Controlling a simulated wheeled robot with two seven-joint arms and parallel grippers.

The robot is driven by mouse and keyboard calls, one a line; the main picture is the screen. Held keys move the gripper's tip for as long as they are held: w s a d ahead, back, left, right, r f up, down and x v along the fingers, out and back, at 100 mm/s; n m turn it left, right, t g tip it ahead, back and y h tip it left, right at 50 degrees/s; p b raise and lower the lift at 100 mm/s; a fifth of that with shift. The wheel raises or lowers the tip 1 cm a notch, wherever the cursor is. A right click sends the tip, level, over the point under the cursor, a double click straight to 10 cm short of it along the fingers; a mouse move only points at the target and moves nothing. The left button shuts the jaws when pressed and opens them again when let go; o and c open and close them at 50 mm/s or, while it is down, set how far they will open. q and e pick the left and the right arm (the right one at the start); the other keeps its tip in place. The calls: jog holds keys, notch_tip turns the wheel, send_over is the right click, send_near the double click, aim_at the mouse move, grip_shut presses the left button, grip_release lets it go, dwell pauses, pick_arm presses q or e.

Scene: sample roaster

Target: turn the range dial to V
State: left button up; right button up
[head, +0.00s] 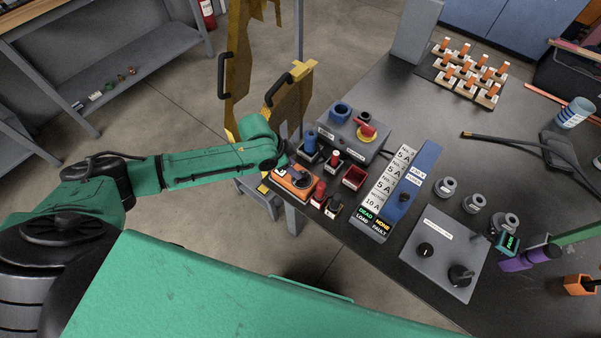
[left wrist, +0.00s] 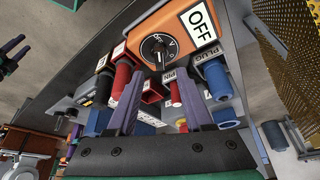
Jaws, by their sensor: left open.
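The orange meter (head: 296,177) sits at the left edge of the dark table. In the left wrist view the meter (left wrist: 198,48) has an OFF sign (left wrist: 199,22) and a round black range dial (left wrist: 158,50) with a light pointer mark. A V shows beside the dial; I cannot tell exactly which mark the pointer meets. My left gripper (head: 284,163) is at the meter, partly hidden by its own arm. In the wrist view its fingers (left wrist: 157,100) are apart and empty, below the dial. My right gripper (head: 530,260) is at the table's right side; its opening is unclear.
Red and black plugs and blue posts (head: 310,143) stand close around the meter. A grey box with a red-yellow switch (head: 366,129) is behind it. A labelled blue panel (head: 405,192) and grey dial box (head: 442,252) are to the right.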

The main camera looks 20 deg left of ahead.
pick_arm(q)
jog(key=x, duration=0.6)
jog(key=shift+d+f, duration=0.15)
jog(key=shift+f, duration=0.05)
pick_arm(e)
jog(key=shift+d+f, duration=0.2)
jog(key=shift+d, duration=0.15)
pick_arm(q)
grip_shut()
